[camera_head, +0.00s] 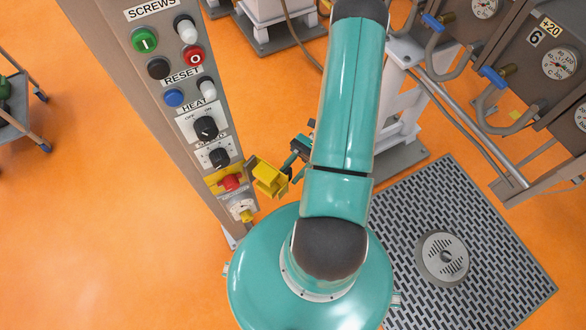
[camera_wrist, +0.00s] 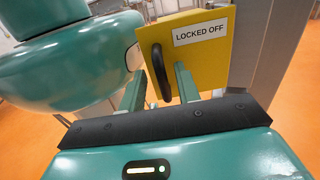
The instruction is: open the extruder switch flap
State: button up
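The yellow flap (camera_head: 268,177) stands out from the lower part of the grey control panel, to the right of a red switch (camera_head: 230,182) on a yellow plate. In the wrist view the flap (camera_wrist: 200,58) carries a "LOCKED OFF" label and a black loop handle (camera_wrist: 157,70). My gripper (camera_wrist: 160,72) has its two green fingers apart, one on each side of the handle. I cannot tell whether either finger touches it. In the head view my gripper (camera_head: 297,155) is just right of the flap, partly hidden by my arm.
The control panel (camera_head: 150,75) rises at the left with several buttons and knobs. A white knob with a yellow part (camera_head: 242,209) is below the red switch. Machine pipes and gauges (camera_head: 510,75) stand at the right. A floor grate (camera_head: 480,240) lies at lower right.

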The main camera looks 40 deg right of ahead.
jog(key=shift+w+d, duration=0.1)
jog(key=w+d, duration=0.1)
jog(key=d, duration=1.2)
jog(key=shift+w+d, duration=0.25)
jog(key=shift+w, duration=0.15)
